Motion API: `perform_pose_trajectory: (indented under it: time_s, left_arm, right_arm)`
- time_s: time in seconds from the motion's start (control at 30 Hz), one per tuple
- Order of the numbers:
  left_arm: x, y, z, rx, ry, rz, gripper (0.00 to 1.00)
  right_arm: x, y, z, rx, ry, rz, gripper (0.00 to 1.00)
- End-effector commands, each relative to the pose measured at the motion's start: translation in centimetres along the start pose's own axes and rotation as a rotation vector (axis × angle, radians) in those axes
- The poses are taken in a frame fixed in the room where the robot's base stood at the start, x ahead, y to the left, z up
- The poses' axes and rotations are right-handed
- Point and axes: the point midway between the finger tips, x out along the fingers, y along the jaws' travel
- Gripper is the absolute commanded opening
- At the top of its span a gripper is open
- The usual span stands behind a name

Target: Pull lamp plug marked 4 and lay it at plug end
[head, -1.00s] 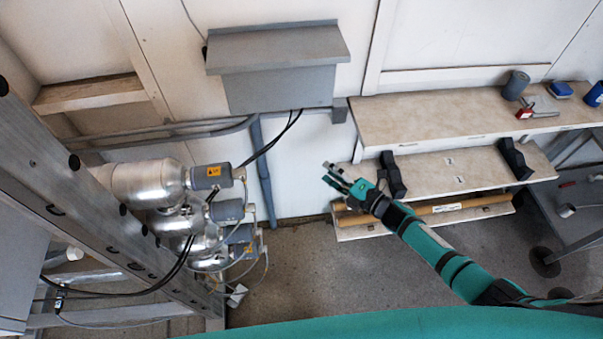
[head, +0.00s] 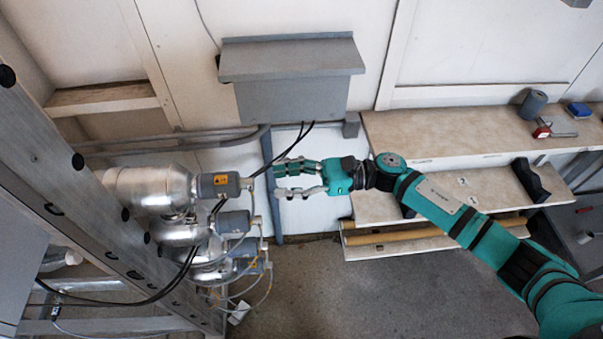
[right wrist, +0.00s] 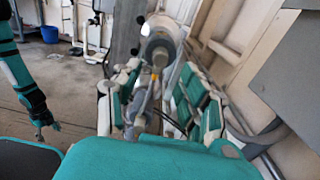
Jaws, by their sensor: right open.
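Several silver lamp housings (head: 160,187) stand in a column at the left in the head view. Each visible one ends in a grey plug, such as the top one (head: 219,185), with a cable; no number 4 is readable. My right gripper (head: 280,181) is open and empty, just right of the top plugs, pointing left at them without visible contact. In the right wrist view a round lamp end (right wrist: 160,42) with a cable shows ahead, beyond the open fingers. My left gripper (right wrist: 45,128) appears small at the left of that view; its jaws are unclear.
A grey wall box (head: 290,95) hangs above with black cables. A shelf (head: 490,130) at the right has a lower level (head: 440,207) with a black cradle block (head: 530,180) and small labels. A metal ladder-like frame (head: 75,180) stands left.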

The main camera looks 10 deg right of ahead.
Motion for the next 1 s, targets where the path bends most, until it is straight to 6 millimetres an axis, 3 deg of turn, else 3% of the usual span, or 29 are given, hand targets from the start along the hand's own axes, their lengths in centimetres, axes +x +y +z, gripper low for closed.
perform_pose_trajectory:
  time_s: [0.07,0.5,0.97,1.0]
  left_arm:
    - [-0.7,0.0,0.0,0.000,-0.001,0.000,0.64]
    - [0.8,0.1,0.9,0.000,-0.013,0.001,0.64]
    - [0.9,0.1,0.9,-0.001,-0.014,0.000,0.64]
    - [0.9,0.1,0.9,-0.001,-0.014,0.000,0.64]
  right_arm:
    - [1.1,0.0,0.3,0.001,0.000,0.000,0.42]
    - [5.4,0.0,-0.1,0.000,0.000,0.000,0.42]
    - [6.1,0.0,0.0,0.001,0.000,-0.002,0.42]
    - [6.1,0.0,0.0,0.001,0.000,-0.002,0.37]
